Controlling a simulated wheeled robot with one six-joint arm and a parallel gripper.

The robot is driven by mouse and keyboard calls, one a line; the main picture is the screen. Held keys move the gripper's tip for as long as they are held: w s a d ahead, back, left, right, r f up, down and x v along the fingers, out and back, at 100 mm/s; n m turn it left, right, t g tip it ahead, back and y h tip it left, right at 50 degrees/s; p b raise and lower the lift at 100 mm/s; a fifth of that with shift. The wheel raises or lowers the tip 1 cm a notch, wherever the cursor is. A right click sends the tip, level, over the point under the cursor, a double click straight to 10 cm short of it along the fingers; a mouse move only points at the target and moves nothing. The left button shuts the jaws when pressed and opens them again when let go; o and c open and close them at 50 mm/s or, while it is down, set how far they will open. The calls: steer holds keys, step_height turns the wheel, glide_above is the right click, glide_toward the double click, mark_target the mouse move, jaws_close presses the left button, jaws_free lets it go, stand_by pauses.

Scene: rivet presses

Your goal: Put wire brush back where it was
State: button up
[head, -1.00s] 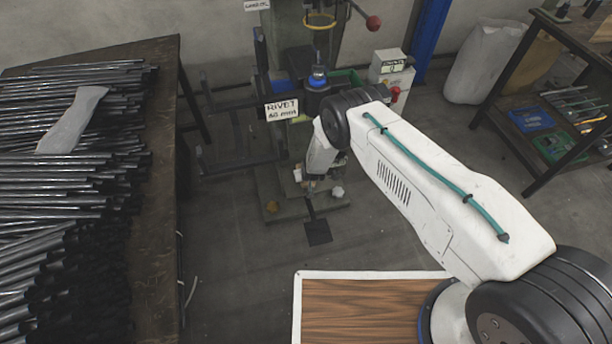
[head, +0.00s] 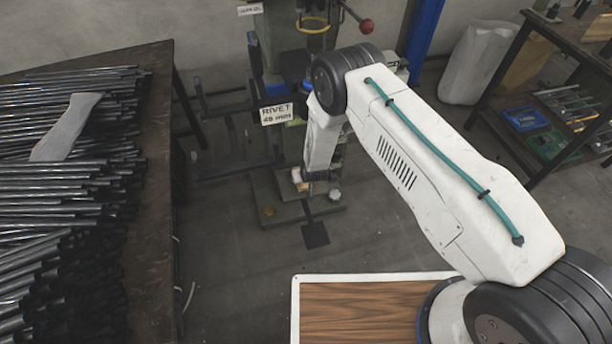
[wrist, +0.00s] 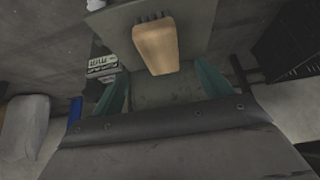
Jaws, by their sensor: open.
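The wire brush (wrist: 155,47) shows in the wrist view as a tan wooden block with dark bristles at its upper end, over the grey base plate (wrist: 188,18) of the rivet press. In the head view a small tan piece (head: 297,176), seemingly the brush, shows just left of my gripper (head: 319,188), low over the press base (head: 268,193). In the wrist view the teal fingers of my gripper (wrist: 160,74) are spread apart, with the brush's near end in the space between and beyond them. I cannot tell whether either finger touches it.
A table of metal tubes (head: 150,215) stands left; a shelf (head: 548,100) stands right. The floor between (head: 240,270) is clear.

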steer(key=shift+v, duration=1.5)
